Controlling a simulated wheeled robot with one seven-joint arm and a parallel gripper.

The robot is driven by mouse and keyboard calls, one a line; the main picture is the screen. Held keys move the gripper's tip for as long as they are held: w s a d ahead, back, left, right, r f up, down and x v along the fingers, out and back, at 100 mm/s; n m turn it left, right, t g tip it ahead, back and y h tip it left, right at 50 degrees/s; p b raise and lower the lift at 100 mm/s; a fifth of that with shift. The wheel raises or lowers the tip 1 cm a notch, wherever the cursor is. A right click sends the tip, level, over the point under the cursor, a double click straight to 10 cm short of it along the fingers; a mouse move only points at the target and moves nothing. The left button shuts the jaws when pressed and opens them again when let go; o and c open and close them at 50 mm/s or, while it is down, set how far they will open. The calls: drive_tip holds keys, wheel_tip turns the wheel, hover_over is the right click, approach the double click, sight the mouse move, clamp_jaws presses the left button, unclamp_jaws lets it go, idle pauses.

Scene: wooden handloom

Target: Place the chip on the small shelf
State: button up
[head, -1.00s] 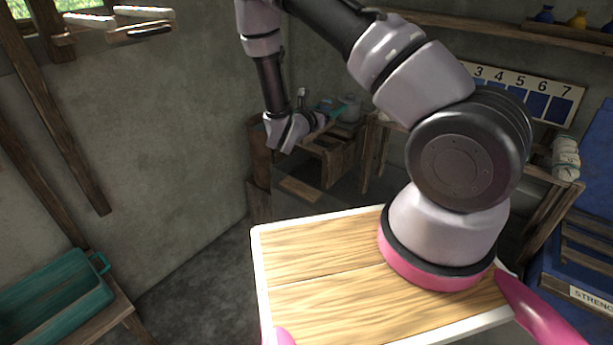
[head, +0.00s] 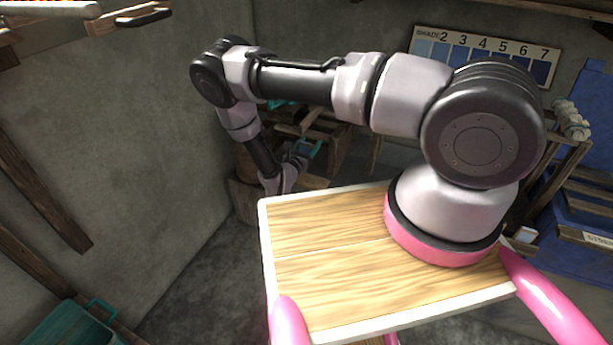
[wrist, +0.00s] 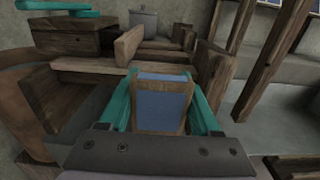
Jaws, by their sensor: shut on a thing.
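My gripper (wrist: 162,84) has two teal fingers, shut on the chip (wrist: 161,103), a blue panel in a brown wooden frame. The chip stands between the fingers in the wrist view. In the head view my gripper (head: 306,150) is small, at the lower end of the arm, in front of wooden furniture; the chip is too small to make out clearly there. Beyond the chip in the wrist view are wooden boards and blocks (wrist: 90,66). I cannot tell which piece is the small shelf.
A shade chart (head: 484,54) with numbered blue patches hangs on the back wall. Upright wooden posts (wrist: 272,62) stand right of the chip in the wrist view. A teal tray (head: 65,328) is at the lower left. Bare floor lies left of my tabletop.

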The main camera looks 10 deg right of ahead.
wheel_tip(320, 180, down, 9)
drive_tip(key=shift+f, duration=0.15)
drive_tip(key=shift+f, duration=0.1)
idle(0.3)
drive_tip(key=o, duration=1.3)
drive_tip(key=v, duration=1.2)
